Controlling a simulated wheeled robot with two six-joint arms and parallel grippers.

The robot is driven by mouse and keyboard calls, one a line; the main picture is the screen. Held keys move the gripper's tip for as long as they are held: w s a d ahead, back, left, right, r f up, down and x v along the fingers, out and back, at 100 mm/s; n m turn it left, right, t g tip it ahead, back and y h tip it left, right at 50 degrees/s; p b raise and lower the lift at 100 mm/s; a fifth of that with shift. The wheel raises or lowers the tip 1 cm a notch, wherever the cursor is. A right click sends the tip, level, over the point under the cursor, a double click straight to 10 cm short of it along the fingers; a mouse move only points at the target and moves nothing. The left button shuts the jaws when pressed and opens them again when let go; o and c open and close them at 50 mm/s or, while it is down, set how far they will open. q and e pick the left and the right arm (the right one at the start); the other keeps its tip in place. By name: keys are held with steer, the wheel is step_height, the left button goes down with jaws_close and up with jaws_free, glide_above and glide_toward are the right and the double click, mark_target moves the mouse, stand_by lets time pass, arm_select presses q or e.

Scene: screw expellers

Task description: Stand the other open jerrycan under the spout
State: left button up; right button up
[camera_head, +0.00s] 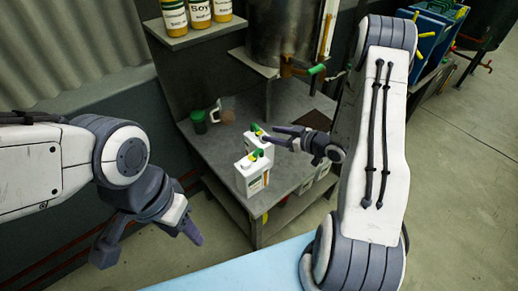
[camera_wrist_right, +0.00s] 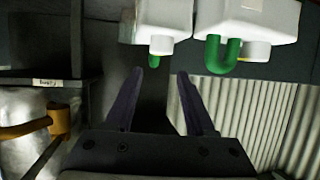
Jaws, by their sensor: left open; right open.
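Two white jerrycans with green handles stand upright on the grey table, a front one (camera_head: 252,177) and one just behind it (camera_head: 268,150). Two white jerrycans (camera_wrist_right: 163,17) (camera_wrist_right: 252,18) also show upside down at the top of the right wrist view. I cannot tell which are open. The brass spout (camera_head: 287,71) with a green lever sits low on the metal tank; brass tap parts also show in the wrist view (camera_wrist_right: 58,122). My right gripper (camera_head: 270,134) is open and empty beside the rear jerrycan's top. My left gripper (camera_head: 148,240) is open and empty, left of the table.
The grey table (camera_head: 212,160) also holds a dark green jar (camera_head: 198,121) and a white jug (camera_head: 215,112) at its left. Bottles (camera_head: 199,12) stand on a shelf above. Blue bins (camera_head: 432,35) are at the upper right. A light blue surface (camera_head: 235,272) lies in front.

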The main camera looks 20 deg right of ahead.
mark_target(258, 130)
steer(key=x, duration=0.2)
steer(key=p+x, duration=0.1)
steer(key=x, duration=0.1)
steer(key=p+x, duration=0.1)
steer(key=x, duration=0.1)
steer(key=shift+w+d, duration=0.1)
steer(key=shift+d, duration=0.2)
steer(key=shift+w+a+f, duration=0.1)
steer(key=shift+w+f, duration=0.05)
steer(key=shift+w, duration=0.15)
steer(key=shift+c, duration=0.3)
jaws_close()
stand_by(0.6)
